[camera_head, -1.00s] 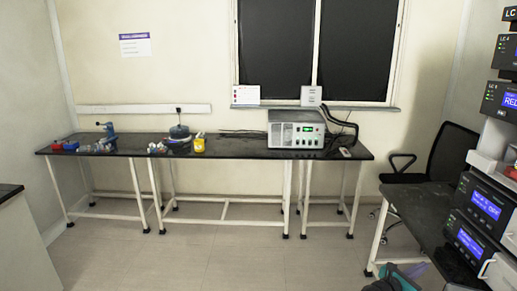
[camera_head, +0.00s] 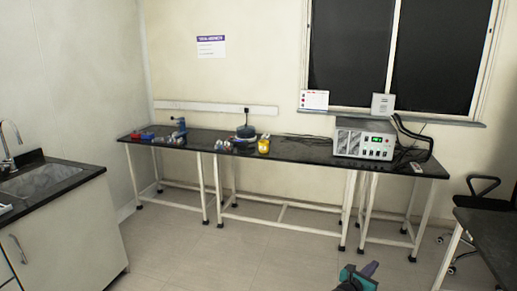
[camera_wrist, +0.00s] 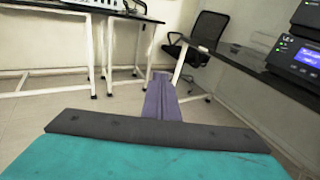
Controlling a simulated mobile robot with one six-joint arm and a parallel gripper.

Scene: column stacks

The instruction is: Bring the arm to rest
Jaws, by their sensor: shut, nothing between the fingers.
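My gripper (camera_wrist: 162,80) reaches forward in the wrist view, with its purple fingers closed together and nothing between them. Its teal body fills the bottom of that view, behind a dark crossbar. In the head view my gripper (camera_head: 372,267) shows at the bottom edge, right of centre, over open floor and apart from the benches. The rest of the arm is out of the head view.
A long black bench (camera_head: 290,150) along the far wall bears a grey instrument (camera_head: 365,140) and several small items. A sink counter (camera_head: 65,235) stands at left. A dark side bench (camera_head: 490,235) and black office chair (camera_wrist: 202,38) are at right. The middle floor is clear.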

